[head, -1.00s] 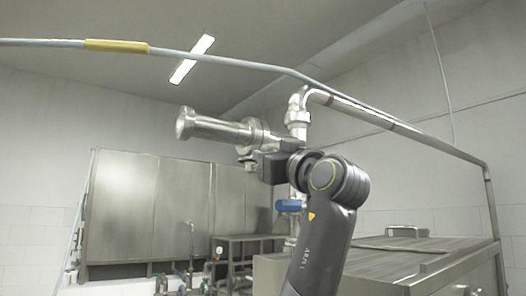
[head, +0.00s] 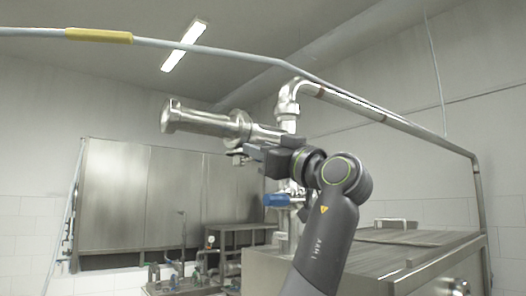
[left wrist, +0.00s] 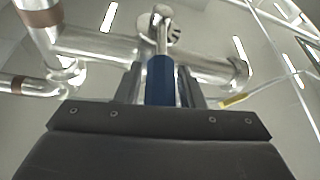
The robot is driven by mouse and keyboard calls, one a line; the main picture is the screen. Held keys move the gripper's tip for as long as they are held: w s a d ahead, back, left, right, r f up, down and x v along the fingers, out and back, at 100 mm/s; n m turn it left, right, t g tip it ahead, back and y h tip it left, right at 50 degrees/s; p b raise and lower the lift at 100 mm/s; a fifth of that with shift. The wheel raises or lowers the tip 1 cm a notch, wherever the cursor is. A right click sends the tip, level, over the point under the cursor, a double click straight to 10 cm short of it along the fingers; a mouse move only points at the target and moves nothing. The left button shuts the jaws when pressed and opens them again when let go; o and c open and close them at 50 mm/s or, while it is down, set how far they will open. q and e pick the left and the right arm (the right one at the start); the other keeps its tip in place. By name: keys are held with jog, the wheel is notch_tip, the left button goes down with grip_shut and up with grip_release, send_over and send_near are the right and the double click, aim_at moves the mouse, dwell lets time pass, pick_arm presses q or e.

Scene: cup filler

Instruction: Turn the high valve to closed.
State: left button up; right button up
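The high valve's blue handle (left wrist: 160,82) stands between the fingers of my left gripper (left wrist: 160,78) in the left wrist view. Narrow gaps show on both sides of it, so the gripper looks open around it. The handle's metal lever runs up to the valve hub (left wrist: 173,33) on the steel pipe. In the head view my left gripper (head: 246,152) is just below the high pipe fitting (head: 238,125) and mostly hides the handle. My right gripper is in neither view.
A lower valve with a blue handle (head: 277,200) sits on the vertical pipe behind my arm. A steel tank (head: 370,250) stands at right, and steel cabinets (head: 115,195) at left. A pale overhead line with a yellow sleeve (head: 98,35) crosses above.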

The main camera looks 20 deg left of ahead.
pick_arm(q)
jog(key=shift+o, duration=0.9)
jog(key=shift+w+f, duration=0.1)
jog(key=shift+w, duration=0.05)
jog(key=shift+d+f, duration=0.15)
jog(key=shift+d, duration=0.05)
jog(key=b+v, duration=0.7)
jog(key=v, duration=1)
jog(key=shift+b, duration=0.4)
